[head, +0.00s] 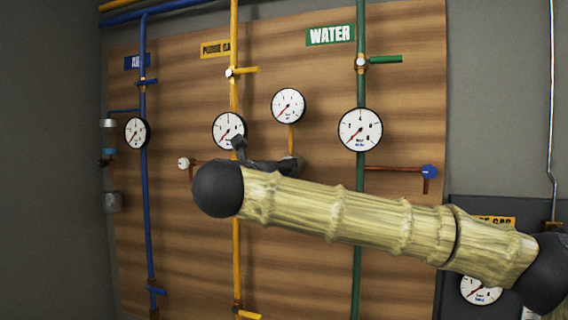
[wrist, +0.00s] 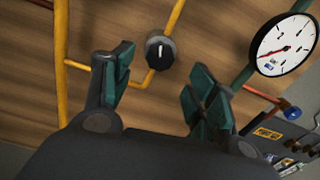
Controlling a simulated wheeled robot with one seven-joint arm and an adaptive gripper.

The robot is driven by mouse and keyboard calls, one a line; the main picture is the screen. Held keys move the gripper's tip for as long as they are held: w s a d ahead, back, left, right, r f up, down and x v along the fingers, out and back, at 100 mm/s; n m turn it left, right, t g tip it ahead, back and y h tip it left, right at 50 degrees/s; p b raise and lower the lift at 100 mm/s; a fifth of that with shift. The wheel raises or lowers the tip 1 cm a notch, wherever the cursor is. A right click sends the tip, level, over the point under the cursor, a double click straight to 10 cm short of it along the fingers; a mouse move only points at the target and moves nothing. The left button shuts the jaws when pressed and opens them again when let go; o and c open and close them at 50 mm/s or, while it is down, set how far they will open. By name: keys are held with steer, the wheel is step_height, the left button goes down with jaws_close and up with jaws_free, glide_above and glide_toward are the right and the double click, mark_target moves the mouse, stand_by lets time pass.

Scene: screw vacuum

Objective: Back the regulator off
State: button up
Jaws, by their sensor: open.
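The regulator is a round black knob (wrist: 160,50) with a white mark on its face, joined to a thin yellow branch pipe (wrist: 148,78). My gripper (wrist: 161,68) is open, its two green-padded fingers spread to the left and right of the knob in the wrist view. The knob appears beyond the fingertips with wooden board around it, and I see no contact. In the head view my gripper (head: 264,160) is in front of the board below the small gauge (head: 288,105), where my arm and fingers hide most of the regulator.
The wooden board (head: 190,110) carries blue, yellow and green pipes with gauges and small lever valves. The yellow main pipe (wrist: 61,60) runs left of my fingers. The water gauge (wrist: 285,45) and a blue knob (wrist: 291,112) are on the right. A dark panel (head: 470,215) stands lower right.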

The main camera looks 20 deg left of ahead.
steer(key=shift+w+d+p, duration=0.1)
steer(key=shift+w+p, duration=1.05)
steer(key=shift+w, duration=1.8)
steer(key=shift+c, duration=0.5)
steer(key=c, duration=0.9)
